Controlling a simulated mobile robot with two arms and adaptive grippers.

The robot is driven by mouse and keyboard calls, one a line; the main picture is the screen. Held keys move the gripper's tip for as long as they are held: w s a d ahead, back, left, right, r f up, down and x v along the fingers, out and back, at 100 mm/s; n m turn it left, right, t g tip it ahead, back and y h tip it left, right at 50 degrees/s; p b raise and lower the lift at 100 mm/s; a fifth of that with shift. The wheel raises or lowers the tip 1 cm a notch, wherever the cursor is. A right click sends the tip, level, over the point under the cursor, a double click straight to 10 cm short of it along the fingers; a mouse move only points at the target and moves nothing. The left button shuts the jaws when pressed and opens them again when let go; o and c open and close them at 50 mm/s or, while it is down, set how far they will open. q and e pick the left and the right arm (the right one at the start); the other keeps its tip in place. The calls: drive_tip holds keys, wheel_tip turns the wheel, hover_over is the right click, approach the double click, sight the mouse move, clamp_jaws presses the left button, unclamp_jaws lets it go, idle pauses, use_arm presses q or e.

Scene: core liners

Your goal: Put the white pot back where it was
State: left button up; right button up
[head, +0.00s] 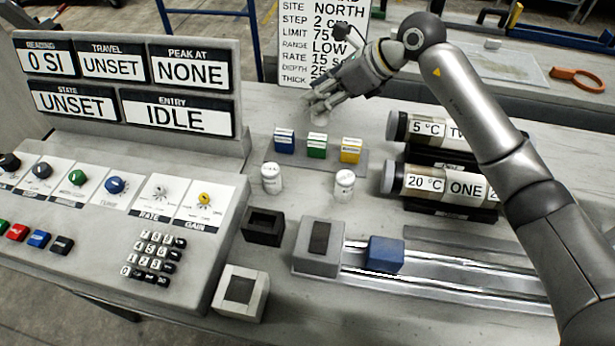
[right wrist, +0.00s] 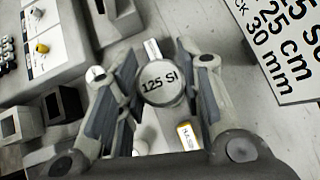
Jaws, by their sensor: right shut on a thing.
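My right gripper (head: 322,100) is over the bench behind the colored blocks, shut on a white pot (head: 320,117). In the right wrist view the pot's round grey lid (right wrist: 160,84) reads "125 SI" and sits between the two fingers (right wrist: 158,90). I cannot tell whether the pot's base touches the bench. Two other white pots stand upright in front of the colored blocks, a left one (head: 271,179) and a right one (head: 344,186). My left gripper is in neither view.
A grey strip (head: 266,156) carries blue (head: 284,141), green (head: 316,145) and yellow (head: 351,150) blocks. A black square holder (head: 263,227) and a white one (head: 241,293) stand near the console. Core tubes (head: 440,186) lie right. A sign (head: 300,30) stands behind.

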drive_tip(key=s+a+f+p, duration=0.1)
drive_tip(key=s+f, duration=0.2)
drive_tip(key=s+a+f+p, duration=0.1)
drive_tip(key=s+f, duration=0.2)
drive_tip(key=s, duration=0.1)
drive_tip(key=s+f+p, duration=0.1)
drive_tip(key=s+f, duration=0.2)
drive_tip(key=s, duration=0.1)
drive_tip(key=shift+s+a, duration=0.1)
drive_tip(key=shift+a, duration=0.3)
wheel_tip(320, 180, down, 2)
drive_tip(key=shift+f+p, duration=0.2)
drive_tip(key=shift+p, duration=0.2)
drive_tip(key=shift+f, duration=0.35)
drive_tip(key=o, duration=1.2)
drive_tip(key=shift+r, duration=0.1)
